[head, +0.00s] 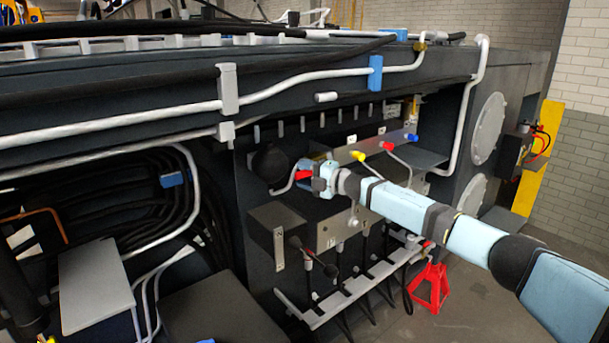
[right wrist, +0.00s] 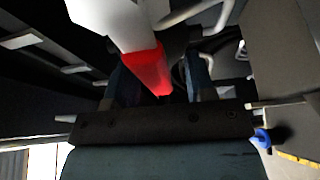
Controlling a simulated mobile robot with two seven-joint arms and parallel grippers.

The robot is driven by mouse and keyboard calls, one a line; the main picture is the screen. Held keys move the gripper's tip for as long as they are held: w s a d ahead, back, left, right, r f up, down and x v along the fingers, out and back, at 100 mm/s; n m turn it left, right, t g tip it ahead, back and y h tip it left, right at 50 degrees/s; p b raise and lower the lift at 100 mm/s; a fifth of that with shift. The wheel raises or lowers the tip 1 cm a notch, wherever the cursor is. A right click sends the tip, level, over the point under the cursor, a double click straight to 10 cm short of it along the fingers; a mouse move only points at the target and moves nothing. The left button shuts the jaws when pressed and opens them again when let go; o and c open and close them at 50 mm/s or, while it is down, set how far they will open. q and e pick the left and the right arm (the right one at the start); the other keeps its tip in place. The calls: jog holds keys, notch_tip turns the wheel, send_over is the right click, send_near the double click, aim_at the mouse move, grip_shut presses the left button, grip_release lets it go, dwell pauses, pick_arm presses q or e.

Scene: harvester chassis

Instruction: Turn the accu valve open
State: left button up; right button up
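A pale valve lever with a red grip (head: 303,174) is on the chassis panel, just left of my right gripper (head: 311,177). No label shows that names it as the accu valve. In the right wrist view the red grip (right wrist: 148,72) lies between the two fingers of my right gripper (right wrist: 160,80). The fingers are apart, with a dark gap between the grip and the right finger. Whether the left finger touches the grip is not clear. My left gripper is not in view.
Levers with a yellow tip (head: 357,155), a red tip (head: 388,146) and a blue tip (head: 411,137) stand to the right, above my right arm. A black round part (head: 270,162) is left of the red grip. A red stand (head: 430,286) is on the floor.

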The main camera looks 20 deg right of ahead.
jog(key=b+v, duration=0.2)
jog(key=v, duration=1.2)
jog(key=shift+a, duration=0.1)
